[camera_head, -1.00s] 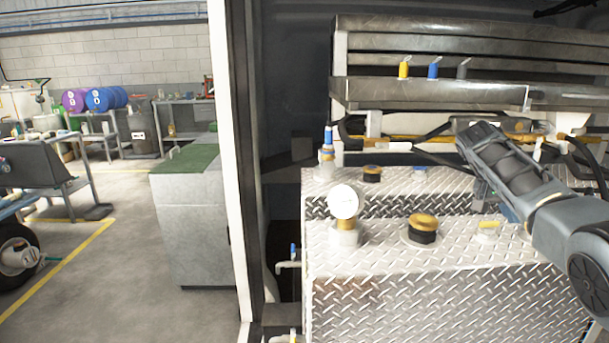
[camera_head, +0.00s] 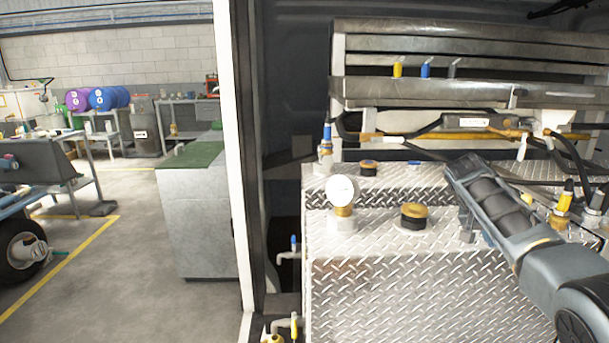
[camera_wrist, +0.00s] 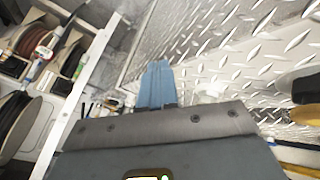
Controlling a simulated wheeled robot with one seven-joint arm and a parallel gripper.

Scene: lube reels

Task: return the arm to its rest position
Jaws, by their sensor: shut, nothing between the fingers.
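My arm (camera_head: 545,265) reaches in from the lower right in the head view, over the diamond-plate tank top. My gripper shows in the wrist view as blue fingers (camera_wrist: 157,85) closed together, with nothing held between them. They point toward the diamond-plate metal. In the head view the gripper is mostly hidden behind my arm's end, so its exact height above the plate is hard to tell.
The diamond-plate tank (camera_head: 400,285) carries a white gauge (camera_head: 343,190) and a yellow-and-black cap (camera_head: 413,216) left of my arm. Yellow-handled fittings (camera_head: 563,198) stand to its right. A metal rack (camera_head: 450,92) with yellow, blue and dark levers is behind. Hose reels (camera_wrist: 35,40) show in the wrist view.

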